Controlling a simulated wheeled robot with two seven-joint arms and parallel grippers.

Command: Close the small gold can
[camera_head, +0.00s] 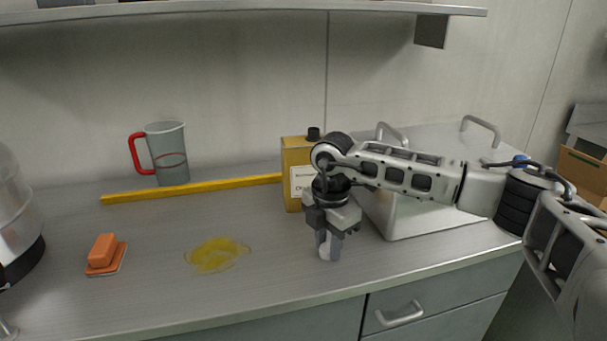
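The small gold can (294,158) stands upright at the back of the counter, with a pale label on its front. A dark cap or neck (313,133) shows on its top; I cannot tell whether it is closed. My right arm hides the can's right side. My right gripper (328,252) points down over the counter, in front of and to the right of the can, apart from its top. Its fingers look close together, but I cannot tell whether they hold anything.
A grey jug with a red handle (167,150) stands behind a yellow bar (190,189). An orange brush or block (103,252) and a yellow spill (218,255) lie nearer. A metal box (400,216) is behind my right arm, a steel vessel (15,215) at left. A shelf (240,9) overhangs.

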